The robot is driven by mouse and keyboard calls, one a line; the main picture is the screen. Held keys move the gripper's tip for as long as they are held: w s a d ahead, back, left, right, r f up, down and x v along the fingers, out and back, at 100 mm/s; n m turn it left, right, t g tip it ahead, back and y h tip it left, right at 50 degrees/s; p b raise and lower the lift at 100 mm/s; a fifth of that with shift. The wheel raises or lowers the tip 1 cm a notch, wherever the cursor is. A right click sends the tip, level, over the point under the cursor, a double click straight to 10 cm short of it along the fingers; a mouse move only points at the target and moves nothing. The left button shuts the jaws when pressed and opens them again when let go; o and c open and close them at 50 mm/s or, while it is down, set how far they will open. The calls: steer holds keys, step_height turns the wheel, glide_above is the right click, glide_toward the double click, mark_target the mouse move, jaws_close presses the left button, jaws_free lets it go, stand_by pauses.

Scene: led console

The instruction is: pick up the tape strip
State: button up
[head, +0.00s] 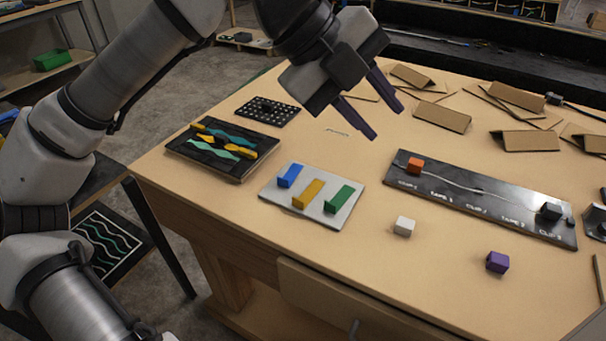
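My gripper (387,123) hangs above the far middle of the wooden table, pointing down to the right. Its two purple fingers are apart and nothing shows between them. A small, faint, pale strip (337,132) lies on the bare tabletop left of the fingertips; it may be the tape strip, but it is too small to be sure. A black tray (179,152) at the left holds wavy teal and yellow strips. A light grey plate (345,211) in front of the gripper bears a blue, a yellow and a green block.
A dark labelled console strip (480,207) bears an orange block (415,165) and a black block. A white cube (404,226) and a purple cube (497,262) stand in front. A black perforated pad (267,111) lies at the back left. Several folded cardboard pieces (441,116) lie at the back right.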

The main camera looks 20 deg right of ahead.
steer(key=w+a+f+n+t+y, duration=0.2)
steer(key=w+a+f+n+y, duration=0.15)
steer(key=w+f+y, duration=0.2)
steer(key=n+t+y+p, duration=0.1)
steer(key=n+y+p, duration=0.1)
steer(key=n, duration=0.2)
glide_above(298, 199)
step_height(298, 199, down, 9)
steer(key=shift+w+f, duration=0.1)
steer(key=shift+w, duration=0.05)
steer(key=shift+f+p, duration=1.15)
steer(key=shift+f, duration=1.7)
jaws_close()
